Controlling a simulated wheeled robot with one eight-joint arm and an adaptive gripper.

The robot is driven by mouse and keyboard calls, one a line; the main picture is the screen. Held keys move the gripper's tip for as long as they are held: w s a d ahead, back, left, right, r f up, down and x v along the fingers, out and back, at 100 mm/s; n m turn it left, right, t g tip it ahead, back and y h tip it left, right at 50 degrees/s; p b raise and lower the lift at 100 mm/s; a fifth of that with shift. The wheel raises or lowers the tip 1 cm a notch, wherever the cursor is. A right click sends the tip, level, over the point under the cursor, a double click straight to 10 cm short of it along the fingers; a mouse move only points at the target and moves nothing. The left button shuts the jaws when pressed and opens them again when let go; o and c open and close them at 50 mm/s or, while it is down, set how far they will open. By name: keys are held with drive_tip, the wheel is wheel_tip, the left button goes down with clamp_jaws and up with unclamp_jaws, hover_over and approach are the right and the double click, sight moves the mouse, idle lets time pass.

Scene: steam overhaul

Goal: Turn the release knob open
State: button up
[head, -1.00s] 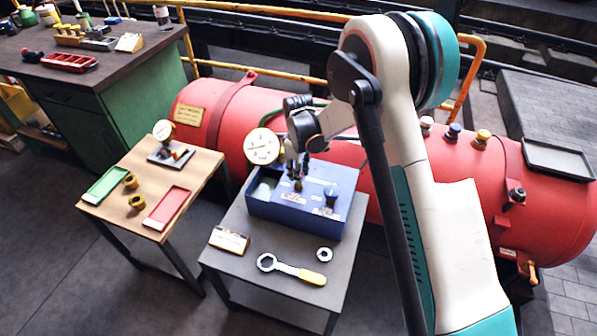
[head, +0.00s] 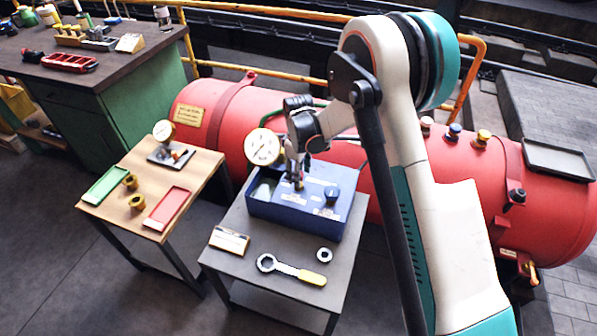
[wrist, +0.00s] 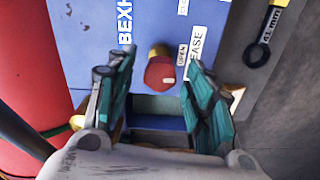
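The release knob (wrist: 159,72) is red on a yellow base. It sits on the blue box (wrist: 80,25), beside a white label reading "OPEN" and partly "RELEASE". A small pale mark shows on its near right side. In the wrist view my gripper (wrist: 160,62) has its two teal fingers spread, one on each side of the knob, with visible gaps. In the head view my gripper (head: 297,178) points down over the box (head: 275,210), largely hiding the knob. I cannot tell how deep the fingertips reach.
A yellow-handled spanner (head: 290,270), a nut (head: 324,254) and a card (head: 229,240) lie on the grey table. The red tank (head: 440,185) is behind.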

wheel_tip(320, 180, up, 12)
idle(0.6)
drive_tip(key=s+d+r+m+t, duration=0.2)
drive_tip(key=s+d+r+m, duration=0.1)
drive_tip(key=s+d+r, duration=0.4)
drive_tip(key=s+d+r+m+t, duration=0.1)
drive_tip(key=s+d+r+m, duration=0.2)
drive_tip(key=s+d+r, duration=0.5)
drive_tip(key=s+d+r+m+t, duration=0.1)
drive_tip(key=s+d+m+t, duration=0.1)
drive_tip(key=s, duration=0.6)
drive_tip(key=s+d+r+m+t, duration=0.1)
drive_tip(key=s+m, duration=0.3)
drive_tip(key=s, duration=0.4)
drive_tip(key=shift+d+t, duration=0.6)
drive_tip(key=shift+d, duration=0.1)
